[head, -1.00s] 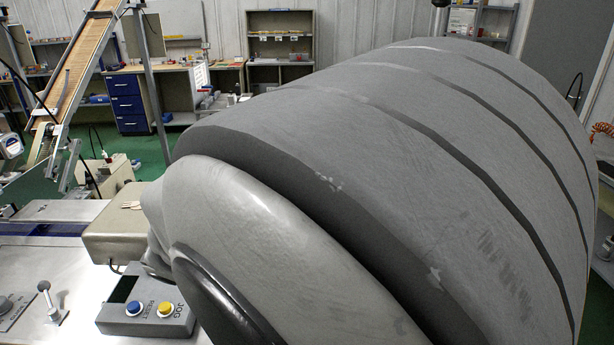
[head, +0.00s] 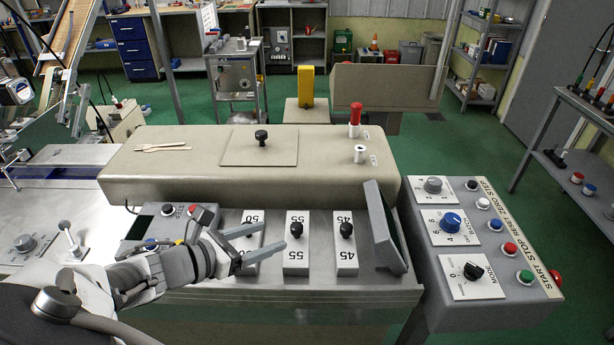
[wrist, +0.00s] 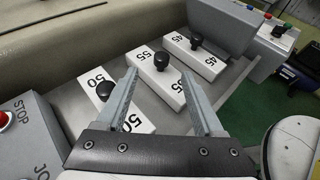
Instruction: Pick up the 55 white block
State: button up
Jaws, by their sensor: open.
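The white block marked 55 (head: 296,257) with a black knob on top lies in the middle of a row of three white blocks on the machine's metal ledge. It also shows in the wrist view (wrist: 154,76), beyond my fingertips. My gripper (head: 263,243) is open and empty, its two fingers pointing right, just left of the 55 block and over the 50 block. In the wrist view my gripper (wrist: 160,88) has its fingers spread, with the 55 block's knob showing between and beyond the tips.
The 50 block (wrist: 94,78) is beside my left finger in the wrist view. The 45 block (head: 345,259) lies right of the 55 block. A tilted dark panel (head: 388,228) stands right of it. A beige housing (head: 340,186) rises behind the row.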

aim_at(292, 229)
jog(key=x, duration=0.9)
jog(key=shift+d+f+b, duration=0.15)
jog(key=shift+b, duration=0.2)
grip_shut()
